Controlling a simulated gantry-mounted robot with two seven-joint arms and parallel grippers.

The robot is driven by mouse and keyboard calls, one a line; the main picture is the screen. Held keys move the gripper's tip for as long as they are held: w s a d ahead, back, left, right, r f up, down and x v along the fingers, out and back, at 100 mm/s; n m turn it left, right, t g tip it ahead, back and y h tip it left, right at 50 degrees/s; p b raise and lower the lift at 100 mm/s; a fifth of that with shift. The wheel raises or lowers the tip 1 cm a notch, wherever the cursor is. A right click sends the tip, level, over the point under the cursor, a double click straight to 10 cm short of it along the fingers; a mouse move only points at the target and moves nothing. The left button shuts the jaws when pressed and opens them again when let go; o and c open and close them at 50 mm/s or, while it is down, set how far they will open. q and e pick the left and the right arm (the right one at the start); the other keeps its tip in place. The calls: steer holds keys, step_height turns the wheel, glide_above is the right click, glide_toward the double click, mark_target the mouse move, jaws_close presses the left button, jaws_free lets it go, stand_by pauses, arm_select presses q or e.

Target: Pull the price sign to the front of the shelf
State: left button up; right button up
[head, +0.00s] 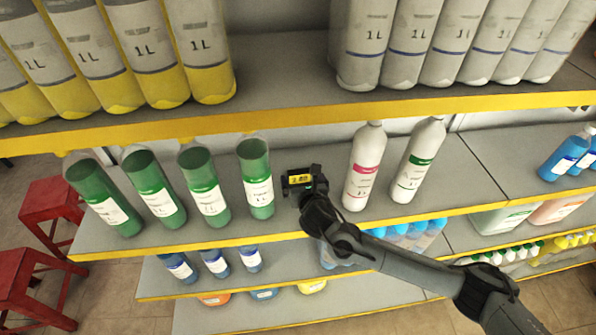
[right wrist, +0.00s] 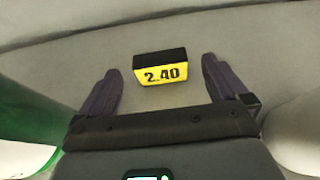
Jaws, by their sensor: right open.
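The price sign (head: 300,179) is a small yellow block with a black top, standing on the middle shelf between the green bottles and the white bottles. In the right wrist view the sign (right wrist: 160,75) reads 2.40 and faces me. My right gripper (head: 303,184) is open at the sign. In the right wrist view its two dark fingers (right wrist: 160,85) are spread to the left and right of the sign, with a gap on each side. The sign sits near the level of the fingertips, untouched. My left gripper is not in view.
Green bottles (head: 257,180) stand left of my gripper and white bottles (head: 363,168) stand right. A yellow-edged upper shelf (head: 290,123) with large bottles is above. The middle shelf's yellow front edge (head: 230,240) is below the sign. Red stools (head: 52,205) stand at left.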

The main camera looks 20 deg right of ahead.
mark_target(298, 170)
steer(key=shift+x, duration=3.35)
steer(key=shift+c, duration=0.2)
